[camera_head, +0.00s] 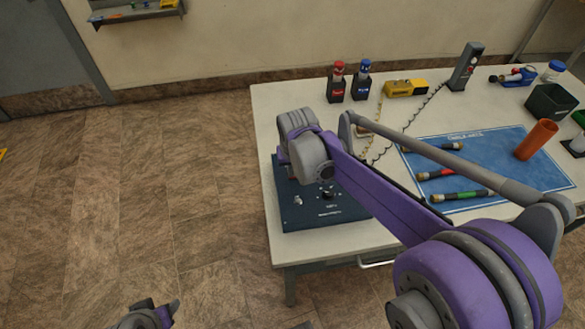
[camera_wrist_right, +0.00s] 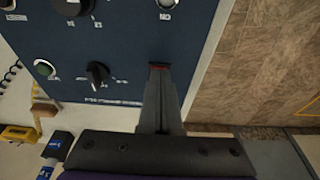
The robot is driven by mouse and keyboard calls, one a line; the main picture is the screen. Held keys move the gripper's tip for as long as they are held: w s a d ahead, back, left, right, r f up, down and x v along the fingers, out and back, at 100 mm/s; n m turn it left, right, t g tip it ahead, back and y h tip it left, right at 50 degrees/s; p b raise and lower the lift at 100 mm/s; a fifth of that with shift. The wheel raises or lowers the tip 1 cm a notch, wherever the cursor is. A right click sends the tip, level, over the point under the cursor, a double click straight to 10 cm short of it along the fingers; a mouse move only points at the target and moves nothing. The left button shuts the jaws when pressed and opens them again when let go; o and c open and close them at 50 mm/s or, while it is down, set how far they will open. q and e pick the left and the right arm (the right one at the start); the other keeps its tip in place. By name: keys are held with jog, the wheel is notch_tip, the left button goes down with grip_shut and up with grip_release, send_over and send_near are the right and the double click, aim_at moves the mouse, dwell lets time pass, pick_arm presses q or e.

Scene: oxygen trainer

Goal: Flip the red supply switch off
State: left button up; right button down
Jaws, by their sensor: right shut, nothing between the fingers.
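The dark blue panel (camera_head: 345,213) lies at the left end of the table, partly hidden under my right arm. It fills the upper left of the right wrist view (camera_wrist_right: 125,35). My right gripper (camera_wrist_right: 159,72) is shut and empty over the panel, near its edge. Contact and the switch position cannot be told. My left gripper (camera_head: 150,315) shows only in part at the bottom left of the head view, away from the table.
Red-capped (camera_head: 338,82) and blue-capped (camera_head: 362,80) items and a yellow device (camera_head: 405,88) stand behind. A blue mat (camera_head: 490,160) lies to the right.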

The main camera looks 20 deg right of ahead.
jog(key=shift+w, duration=0.1)
jog(key=shift+w+d+r, duration=0.2)
jog(key=shift+w+r, duration=0.05)
jog(key=shift+w, duration=0.45)
jog(key=shift+r+p, duration=0.15)
jog(key=shift+p, duration=0.15)
jog(key=shift+r, duration=0.35)
notch_tip(320, 180, up, 3)
jog(key=p, duration=0.2)
jog(key=shift+r+p, duration=0.2)
jog(key=shift+p, duration=0.2)
jog(key=s+a+r, duration=0.1)
jog(key=s+r, duration=0.4)
jog(key=r, duration=0.3)
jog(key=shift+a+r, duration=0.15)
jog(key=shift+r, duration=0.1)
